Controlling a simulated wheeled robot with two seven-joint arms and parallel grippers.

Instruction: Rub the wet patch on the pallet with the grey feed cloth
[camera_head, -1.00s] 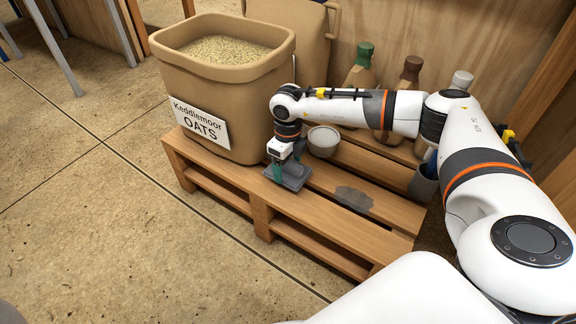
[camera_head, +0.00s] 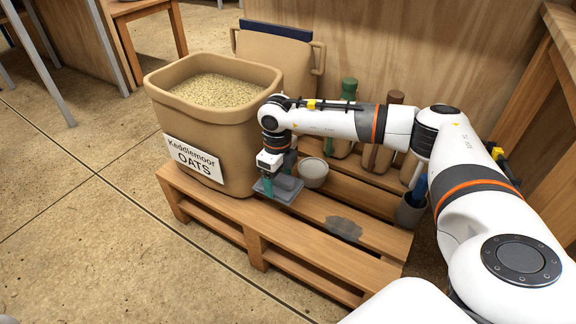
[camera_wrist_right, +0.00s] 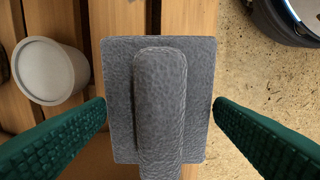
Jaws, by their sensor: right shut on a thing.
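The grey feed cloth (camera_head: 287,192) is at the pallet's (camera_head: 310,246) top, beside the oats tub; whether it touches the slats I cannot tell. My right gripper (camera_head: 279,180) points down over it and is shut on it. In the right wrist view the cloth (camera_wrist_right: 120,70) is a flat pad with a raised ridge, and the green fingers (camera_wrist_right: 159,112) stand at its two side edges. The wet patch (camera_head: 343,229) is a dark grey blotch on the slats, to the right of the cloth and nearer the front. My left gripper is not in view.
The oats tub (camera_head: 210,130) stands left of the gripper. A pale bowl (camera_head: 313,173) sits just right of the cloth. Several bottles (camera_head: 347,95) stand behind my arm. A grey cup (camera_head: 409,212) holding something blue is at the pallet's right. Slats between cloth and patch look clear.

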